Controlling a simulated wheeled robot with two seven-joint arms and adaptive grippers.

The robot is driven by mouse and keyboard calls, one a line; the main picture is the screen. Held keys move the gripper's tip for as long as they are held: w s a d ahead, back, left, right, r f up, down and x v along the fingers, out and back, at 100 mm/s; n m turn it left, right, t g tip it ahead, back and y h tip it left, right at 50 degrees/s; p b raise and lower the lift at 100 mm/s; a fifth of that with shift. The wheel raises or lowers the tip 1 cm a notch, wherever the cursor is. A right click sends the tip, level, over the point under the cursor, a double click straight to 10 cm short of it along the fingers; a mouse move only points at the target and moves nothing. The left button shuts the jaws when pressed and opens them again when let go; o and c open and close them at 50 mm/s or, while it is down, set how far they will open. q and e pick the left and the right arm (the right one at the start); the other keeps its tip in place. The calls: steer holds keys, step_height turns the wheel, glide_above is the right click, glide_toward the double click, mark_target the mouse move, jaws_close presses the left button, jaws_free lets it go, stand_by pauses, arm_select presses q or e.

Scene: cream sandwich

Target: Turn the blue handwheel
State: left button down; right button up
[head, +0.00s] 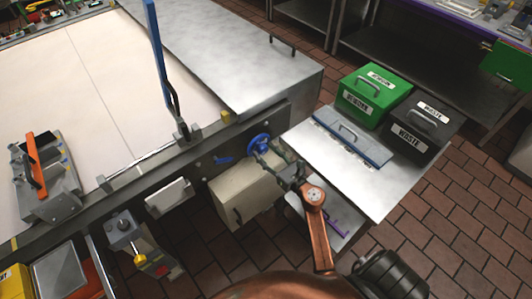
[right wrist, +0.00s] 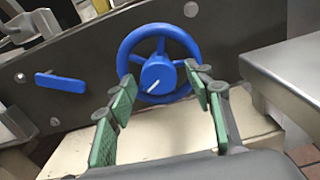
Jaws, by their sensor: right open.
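The blue handwheel (right wrist: 158,76) is mounted on the dark side panel of the machine. It has a round rim, spokes and a hub with a white mark. In the head view the handwheel (head: 259,142) is small and partly hidden by my right gripper. My right gripper (head: 268,153) is just in front of it. In the right wrist view the open right gripper (right wrist: 160,98) has its green-padded fingers either side of the lower wheel and hub. Whether the fingers touch the wheel I cannot tell. My left gripper is not in view.
A blue lever (right wrist: 60,81) sits left of the wheel. A beige box (head: 243,192) is below it.

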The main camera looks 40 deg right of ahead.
steer(key=c, duration=1.2)
steer(key=shift+o, duration=0.2)
